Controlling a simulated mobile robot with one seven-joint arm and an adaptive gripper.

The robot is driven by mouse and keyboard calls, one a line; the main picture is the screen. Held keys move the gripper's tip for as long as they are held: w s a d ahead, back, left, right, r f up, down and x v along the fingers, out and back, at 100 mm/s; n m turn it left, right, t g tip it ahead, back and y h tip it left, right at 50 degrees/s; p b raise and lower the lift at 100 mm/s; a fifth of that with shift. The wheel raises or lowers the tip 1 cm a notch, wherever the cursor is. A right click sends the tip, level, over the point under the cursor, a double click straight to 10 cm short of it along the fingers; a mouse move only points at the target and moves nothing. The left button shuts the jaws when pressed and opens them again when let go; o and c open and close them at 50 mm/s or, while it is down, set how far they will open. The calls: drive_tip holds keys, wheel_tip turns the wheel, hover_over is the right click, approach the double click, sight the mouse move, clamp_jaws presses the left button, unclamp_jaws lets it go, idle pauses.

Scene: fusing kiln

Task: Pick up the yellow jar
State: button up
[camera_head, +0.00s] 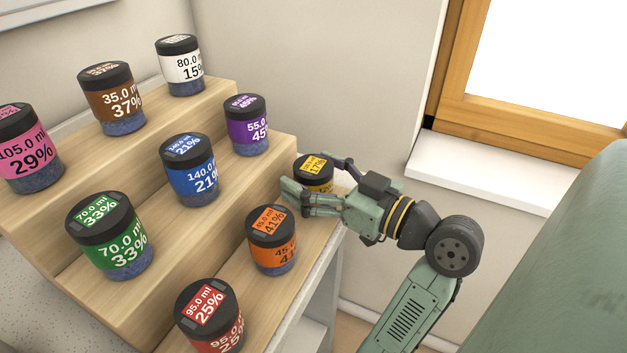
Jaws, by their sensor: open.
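The yellow jar (319,185) stands upright on the lowest step of the wooden stepped rack, at its far right end. It has a black lid with a yellow label reading 17%. My gripper (300,190) is open at the jar, coming from the right. One finger passes over the far side near the lid, and the other lies across the near side in front of the jar. The fingers hide the lower part of the jar. I cannot tell whether they touch it.
The wooden rack (215,268) holds several other jars. The orange jar (271,252) stands close to the gripper's near finger. The blue jar (191,177) and purple jar (248,135) are on the step above. The red jar (208,318) is nearer on the lowest step. A wall and windowsill (490,170) lie behind.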

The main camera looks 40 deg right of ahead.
drive_tip(key=shift+c, duration=0.2)
drive_tip(key=c, duration=1.3)
